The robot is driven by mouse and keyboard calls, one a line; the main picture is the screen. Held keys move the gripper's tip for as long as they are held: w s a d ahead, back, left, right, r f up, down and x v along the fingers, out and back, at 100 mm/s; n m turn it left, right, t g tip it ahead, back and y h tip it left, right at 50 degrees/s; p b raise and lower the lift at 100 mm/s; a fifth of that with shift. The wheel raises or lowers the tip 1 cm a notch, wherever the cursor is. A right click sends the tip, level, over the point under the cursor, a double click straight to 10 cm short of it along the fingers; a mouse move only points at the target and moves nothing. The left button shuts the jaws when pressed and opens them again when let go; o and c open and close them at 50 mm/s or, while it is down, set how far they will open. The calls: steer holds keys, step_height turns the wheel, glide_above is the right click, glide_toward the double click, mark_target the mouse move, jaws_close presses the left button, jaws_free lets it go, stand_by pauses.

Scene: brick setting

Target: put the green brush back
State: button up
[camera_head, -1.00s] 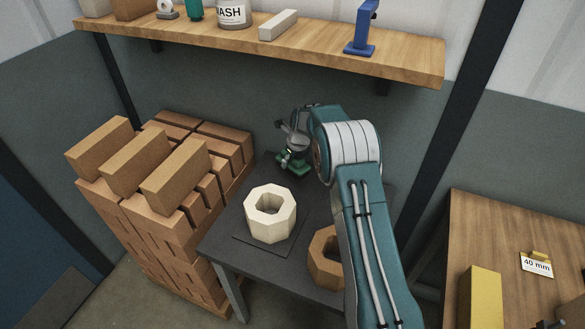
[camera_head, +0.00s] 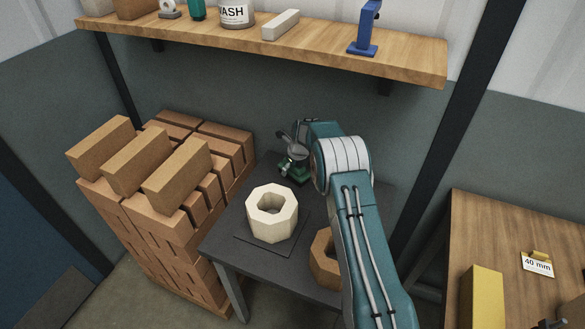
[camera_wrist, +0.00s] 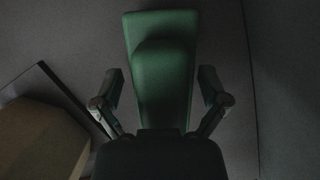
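The green brush (camera_head: 295,172) lies on the dark table (camera_head: 225,242) near its back edge, mostly hidden under my gripper in the head view. In the wrist view the brush (camera_wrist: 163,60) is a long green body, wider at its far end, with a raised rounded part. My gripper (camera_wrist: 160,90) is open, with one finger on each side of the brush and a narrow gap showing beside each finger. In the head view my gripper (camera_head: 296,150) points down over the brush. The brush's near end is hidden by the gripper's body.
A cream octagonal ring (camera_head: 271,213) on a dark mat and a brown ring (camera_head: 323,258) stand in front. Stacked bricks (camera_head: 165,190) rise at left. A wooden shelf (camera_head: 420,62) with several items, including a blue stand (camera_head: 365,35), hangs above. A wooden table (camera_head: 500,235) is at right.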

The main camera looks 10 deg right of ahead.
stand_by(0.3)
steer(key=v, duration=1.2)
steer(key=shift+r, duration=0.1)
